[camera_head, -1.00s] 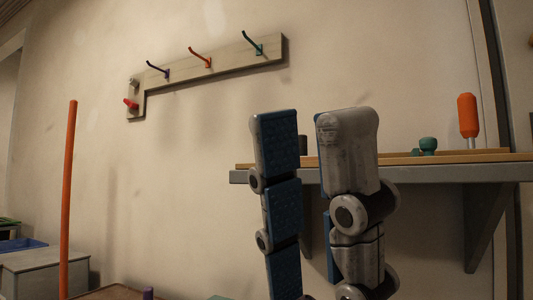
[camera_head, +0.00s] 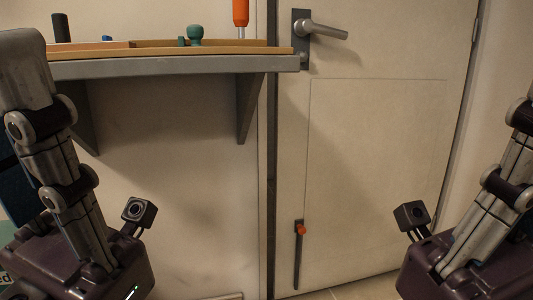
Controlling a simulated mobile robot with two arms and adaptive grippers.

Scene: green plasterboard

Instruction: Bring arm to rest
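My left gripper (camera_head: 22,80) stands at the left edge with its fingers pointing up. One grey jointed finger shows there, and a strip of blue pad from the other finger shows at the very edge; the rest is cut off. Nothing shows held in it. The earlier frame shows its two fingers apart with a gap between them. My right gripper (camera_head: 500,175) is at the right edge, also pointing up. Only one grey jointed finger and part of its dark body show, so its opening is hidden.
A wall shelf (camera_head: 170,66) holds an orange-handled tool (camera_head: 240,13), a green knob-like object (camera_head: 196,35) and a dark cylinder (camera_head: 61,28). Right of it is a closed door (camera_head: 380,150) with a metal handle (camera_head: 318,29). The space between my grippers is clear.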

